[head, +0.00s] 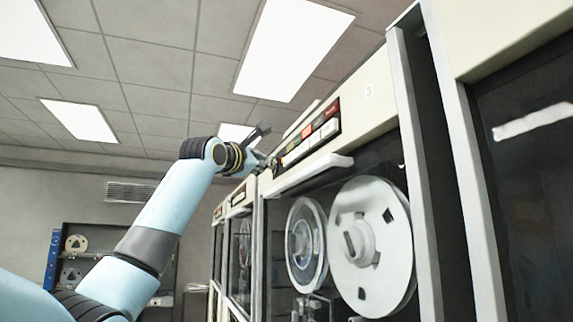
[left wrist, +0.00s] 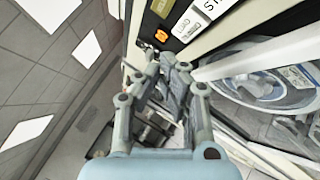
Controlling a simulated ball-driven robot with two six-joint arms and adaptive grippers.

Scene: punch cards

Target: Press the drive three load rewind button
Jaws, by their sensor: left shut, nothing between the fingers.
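The button panel (head: 311,133) is a dark strip with coloured buttons on the front of the drive marked 3 (head: 368,90). In the left wrist view a white button lettered "LOAD" (left wrist: 188,25) sits between an orange one (left wrist: 162,35) and a white one starting "ST" (left wrist: 211,6). The rest of its lettering is too small to read. My left gripper (head: 273,163) is shut and empty at the panel's left end. In the left wrist view its fingertips (left wrist: 166,62) are just below the orange button; I cannot tell whether they touch the panel. My right gripper is out of view.
A pale ledge (head: 312,174) juts out below the panel. Tape reels (head: 345,215) sit behind the drive's window. More drives (head: 232,235) stand to the left, and a shelf with reels (head: 75,255) is at the back.

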